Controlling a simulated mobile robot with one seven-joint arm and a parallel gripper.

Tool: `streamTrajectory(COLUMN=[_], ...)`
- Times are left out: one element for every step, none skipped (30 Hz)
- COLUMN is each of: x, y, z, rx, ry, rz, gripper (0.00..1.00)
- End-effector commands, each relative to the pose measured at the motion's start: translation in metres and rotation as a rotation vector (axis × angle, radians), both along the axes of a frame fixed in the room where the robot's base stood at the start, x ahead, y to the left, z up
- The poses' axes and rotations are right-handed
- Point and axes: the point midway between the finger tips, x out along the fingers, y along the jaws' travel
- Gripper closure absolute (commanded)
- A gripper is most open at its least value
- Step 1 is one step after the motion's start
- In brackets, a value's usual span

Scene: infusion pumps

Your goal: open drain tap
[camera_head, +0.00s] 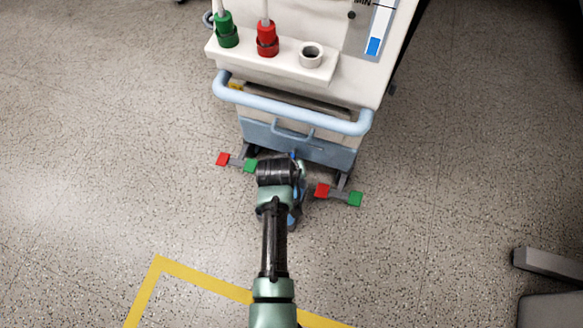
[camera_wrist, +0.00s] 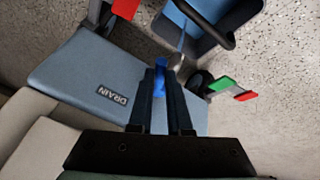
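The blue drain tap handle (camera_wrist: 160,82) shows in the wrist view in front of the panel marked DRAIN (camera_wrist: 112,96). A shiny metal part of the tap (camera_wrist: 178,62) is just to its right. My gripper (camera_wrist: 162,76) has its two dark fingers close together, with the blue handle between their tips. I cannot tell whether the fingers press on it. In the head view my arm hides the tap and most of my gripper, low at the front of the white machine (camera_head: 352,75).
A blue container (camera_wrist: 205,22) with a dark handle is just beyond the tap. Red and green pedals (camera_head: 222,159) (camera_head: 355,199) stick out on both sides of my arm. A pale blue bar (camera_head: 290,109) crosses the machine above. Yellow tape (camera_head: 200,279) marks the open floor.

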Motion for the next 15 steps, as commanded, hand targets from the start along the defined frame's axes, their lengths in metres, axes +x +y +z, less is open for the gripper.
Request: streamTrajectory(x=[-0.0001,-0.0001,-0.0001,-0.0001,-0.0001,-0.0002,-0.0001,-0.0001,-0.0001,-0.0001,-0.0001,0.0000,-0.0001,0.0000,0.0002], y=[0.0000,0.0000,0.0000,0.0000,0.0000,0.0000,0.0001,0.0001,0.0002,0.0006,0.0012,0.0025,0.0035,0.0042,0.0058], z=[0.0000,0.0000,0.0000,0.0000,0.0000,-0.0001,-0.0001,-0.0001,0.0001,0.0004,0.0008,0.0012,0.0015,0.0019,0.0024], rx=[0.000,0.000,0.000,0.000,0.000,0.000,0.000,0.000,0.000,0.000,0.000,0.002,0.002,0.001,0.001], ry=[0.000,0.000,0.000,0.000,0.000,0.000,0.000,0.000,0.001,0.001,0.002,0.002,0.003,0.003,0.003], rz=[0.000,0.000,0.000,0.000,0.000,0.000,0.000,0.000,-0.002,-0.006,-0.012,-0.027,-0.041,-0.057,-0.083], gripper=[1.00,1.00,1.00,1.00,1.00,1.00,1.00,1.00,1.00,1.00,1.00,1.00,1.00,1.00,1.00])
